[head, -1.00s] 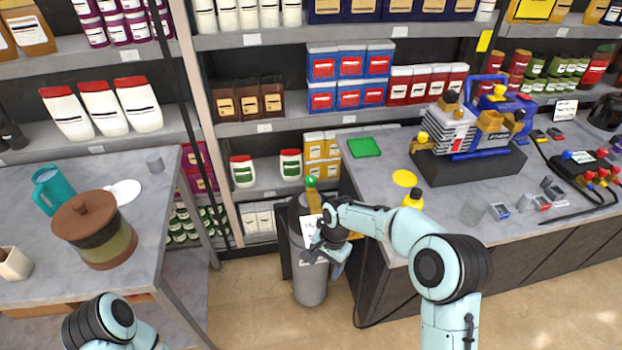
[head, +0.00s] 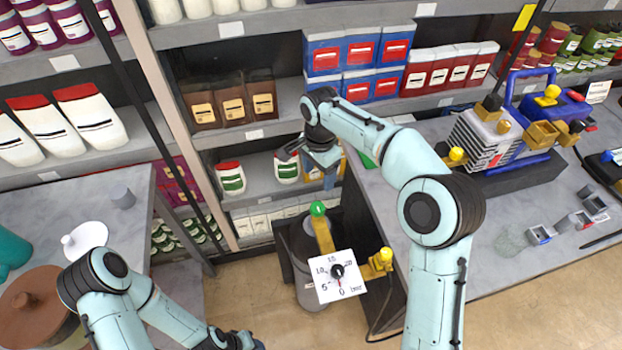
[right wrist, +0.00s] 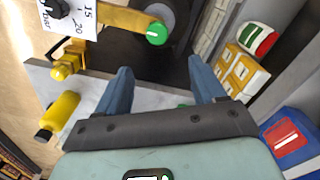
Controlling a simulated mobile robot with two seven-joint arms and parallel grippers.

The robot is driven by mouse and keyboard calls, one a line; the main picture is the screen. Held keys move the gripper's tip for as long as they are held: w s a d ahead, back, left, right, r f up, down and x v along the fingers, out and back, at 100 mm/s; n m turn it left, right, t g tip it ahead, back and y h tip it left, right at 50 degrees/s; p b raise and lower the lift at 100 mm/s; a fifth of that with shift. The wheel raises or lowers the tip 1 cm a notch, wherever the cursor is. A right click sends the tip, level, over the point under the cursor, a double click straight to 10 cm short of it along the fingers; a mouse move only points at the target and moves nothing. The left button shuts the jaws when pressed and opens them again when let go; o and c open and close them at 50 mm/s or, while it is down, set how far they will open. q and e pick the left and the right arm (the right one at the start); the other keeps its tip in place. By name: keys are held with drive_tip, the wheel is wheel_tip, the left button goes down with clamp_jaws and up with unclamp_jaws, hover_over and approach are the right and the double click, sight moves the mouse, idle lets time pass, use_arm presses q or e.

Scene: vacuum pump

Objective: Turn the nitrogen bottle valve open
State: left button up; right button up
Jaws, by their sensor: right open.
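The grey nitrogen bottle (head: 302,248) stands on the floor between the two counters. Its green valve knob (head: 317,208) sits on top of a yellow fitting (head: 324,236). A white pressure gauge (head: 337,277) with a black needle hides part of the bottle. My right gripper (head: 308,168) is open and empty, above and apart from the green knob. In the right wrist view, the green knob (right wrist: 156,33) lies beyond the open fingers (right wrist: 160,82). My left gripper (head: 235,341) is at the bottom edge, partly cut off.
Shelves with boxes (head: 361,52) and jars (head: 231,178) stand behind the bottle. The right counter (head: 515,215) holds a pump assembly (head: 490,135) and lies close beside the bottle. The left counter (head: 100,205) holds a brown-lidded pot (head: 32,305).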

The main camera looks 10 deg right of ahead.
sight(318, 206)
drive_tip(key=f, duration=0.7)
drive_tip(key=f+b, duration=0.1)
drive_tip(key=f, duration=0.3)
drive_tip(key=shift+s+f, duration=0.3)
drive_tip(key=shift+s, duration=0.1)
drive_tip(key=shift+f, duration=0.8)
use_arm(q)
drive_tip(key=shift+s+f, duration=0.75)
drive_tip(key=shift+s, duration=0.25)
use_arm(e)
drive_tip(key=c, duration=1.1)
drive_tip(key=shift+o, duration=0.2)
